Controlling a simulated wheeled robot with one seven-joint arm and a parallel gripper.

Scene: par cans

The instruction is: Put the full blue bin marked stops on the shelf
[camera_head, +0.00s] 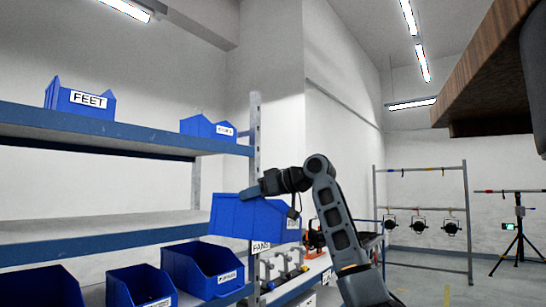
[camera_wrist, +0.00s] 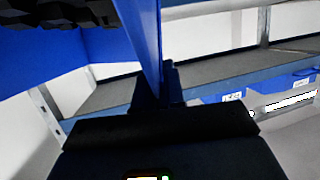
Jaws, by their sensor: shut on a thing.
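My gripper (camera_head: 250,191) is shut on the rim of a blue bin (camera_head: 238,217). The bin hangs in front of the right end of the blue-edged shelf rack (camera_head: 110,235), near its upright. A small white label on the bin's right side is too small to read. In the wrist view, the blue bin wall (camera_wrist: 143,35) stands between the fingers of my gripper (camera_wrist: 160,95). Dark lumpy contents (camera_wrist: 60,15) show inside the bin at the top left. The middle shelf board (camera_head: 80,227) is bare where it shows.
The top shelf holds a bin marked FEET (camera_head: 80,101) and another blue bin (camera_head: 205,128). Several blue bins (camera_head: 200,270) stand on the lower shelf. A FANS label (camera_head: 261,247) shows below the held bin. A bench with clamps (camera_head: 290,268) is to the right.

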